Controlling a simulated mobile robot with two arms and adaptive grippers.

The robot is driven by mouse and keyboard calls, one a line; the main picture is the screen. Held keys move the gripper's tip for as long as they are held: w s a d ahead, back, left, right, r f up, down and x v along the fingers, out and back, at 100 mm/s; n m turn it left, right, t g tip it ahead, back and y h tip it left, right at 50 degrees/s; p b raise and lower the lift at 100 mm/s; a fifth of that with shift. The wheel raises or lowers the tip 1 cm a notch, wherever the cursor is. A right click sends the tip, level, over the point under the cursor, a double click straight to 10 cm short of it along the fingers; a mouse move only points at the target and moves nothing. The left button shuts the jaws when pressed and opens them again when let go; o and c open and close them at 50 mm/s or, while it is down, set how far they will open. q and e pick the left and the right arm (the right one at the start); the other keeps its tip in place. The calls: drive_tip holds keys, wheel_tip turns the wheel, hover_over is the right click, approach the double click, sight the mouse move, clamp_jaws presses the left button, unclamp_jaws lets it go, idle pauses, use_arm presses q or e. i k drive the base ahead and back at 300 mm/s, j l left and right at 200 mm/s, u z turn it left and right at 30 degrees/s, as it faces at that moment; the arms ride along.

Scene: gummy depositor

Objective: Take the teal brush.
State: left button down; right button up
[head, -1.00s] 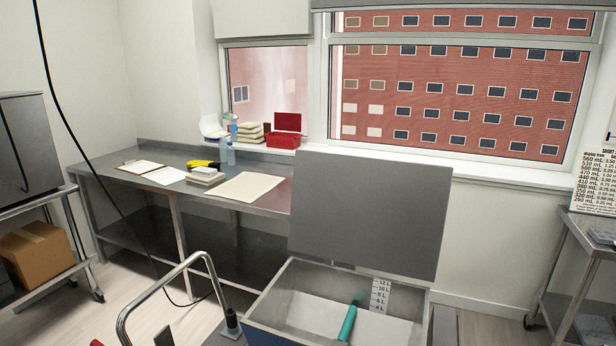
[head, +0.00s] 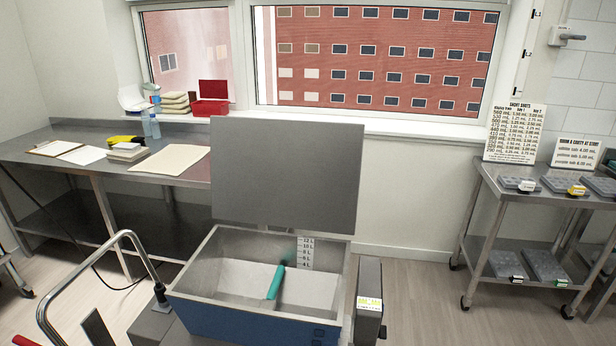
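The teal brush (head: 275,282) lies tilted inside the open blue-and-grey depositor bin (head: 200,246), near the middle, with its upper end toward the back wall. Only a teal cylindrical part shows clearly; any other part of it is hard to make out. The bin's grey lid (head: 286,172) stands upright behind it. Neither of my grippers shows in the head view.
A curved metal rail (head: 92,262) stands left of the bin. A steel table (head: 75,140) is behind left; a wheeled cart (head: 485,180) with molds is at right. Floor between bin and cart is clear.

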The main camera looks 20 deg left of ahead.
sight(270, 303)
drive_tip(key=i+l+z, duration=0.25)
drive_tip(key=i+l, duration=0.3)
drive_tip(key=l, duration=0.2)
drive_tip(key=i+l+z, duration=0.3)
drive_tip(key=i+l, duration=0.35)
drive_tip(key=i+u, duration=0.25)
drive_tip(key=i, duration=0.2)
drive_tip(key=i+l+u, duration=0.25)
drive_tip(key=i, duration=0.15)
drive_tip(key=i+l+u, duration=0.25)
drive_tip(key=i, duration=0.15)
drive_tip(key=i+u, duration=0.2)
drive_tip(key=u, duration=0.25)
drive_tip(key=i+u, duration=0.2)
drive_tip(key=u, duration=0.2)
drive_tip(key=i+l+u, duration=0.15)
drive_tip(key=u, duration=0.3)
drive_tip(key=i+l+u, duration=0.2)
drive_tip(key=u, duration=0.25)
drive_tip(key=i+l+u, duration=0.1)
drive_tip(key=u, duration=0.35)
drive_tip(key=i+l+u, duration=0.2)
drive_tip(key=u, duration=0.25)
drive_tip(key=i+l+u, duration=0.15)
drive_tip(key=l+u, duration=0.25)
drive_tip(key=i+l+u, duration=0.1)
drive_tip(key=l+u, duration=0.8)
